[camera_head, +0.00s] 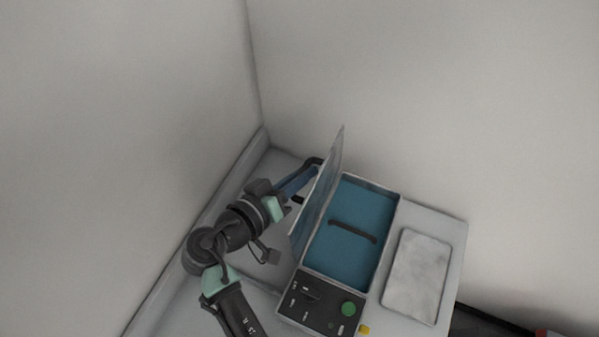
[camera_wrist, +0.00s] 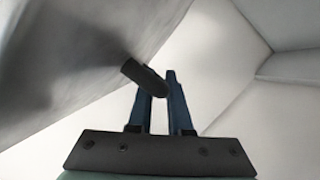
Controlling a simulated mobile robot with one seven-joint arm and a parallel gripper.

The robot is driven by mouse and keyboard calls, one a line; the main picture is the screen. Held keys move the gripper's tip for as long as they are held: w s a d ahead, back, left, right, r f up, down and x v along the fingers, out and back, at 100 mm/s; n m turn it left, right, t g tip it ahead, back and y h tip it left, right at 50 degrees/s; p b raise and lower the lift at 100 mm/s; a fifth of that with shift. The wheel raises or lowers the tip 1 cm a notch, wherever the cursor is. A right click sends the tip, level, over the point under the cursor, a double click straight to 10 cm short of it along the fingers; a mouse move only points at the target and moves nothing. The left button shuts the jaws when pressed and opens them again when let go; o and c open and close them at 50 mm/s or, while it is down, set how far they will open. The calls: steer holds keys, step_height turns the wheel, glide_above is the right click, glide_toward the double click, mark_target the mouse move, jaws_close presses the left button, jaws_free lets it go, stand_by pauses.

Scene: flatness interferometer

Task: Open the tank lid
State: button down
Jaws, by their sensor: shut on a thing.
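The tank lid (camera_head: 323,190) stands raised on edge at the left side of the tank, tilted a little past upright to the right at its top. The tank (camera_head: 350,230) is open and shows a blue inside with a dark curved bar across it. My gripper (camera_head: 312,170) is on the lid's left side. In the wrist view, the blue fingers of my gripper (camera_wrist: 160,90) are shut on a dark round handle (camera_wrist: 143,76) that juts from the grey lid (camera_wrist: 80,60). The handle's far end is hidden.
A control panel (camera_head: 320,302) with a green button (camera_head: 348,309) sits in front of the tank. A grey slab (camera_head: 416,277) lies on the machine top to the right. Walls close in behind and at the left.

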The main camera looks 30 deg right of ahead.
steer(key=c, duration=1.1)
jaws_free()
steer(key=shift+a, duration=0.1)
steer(key=b+v, duration=0.4)
steer(key=v, duration=0.9)
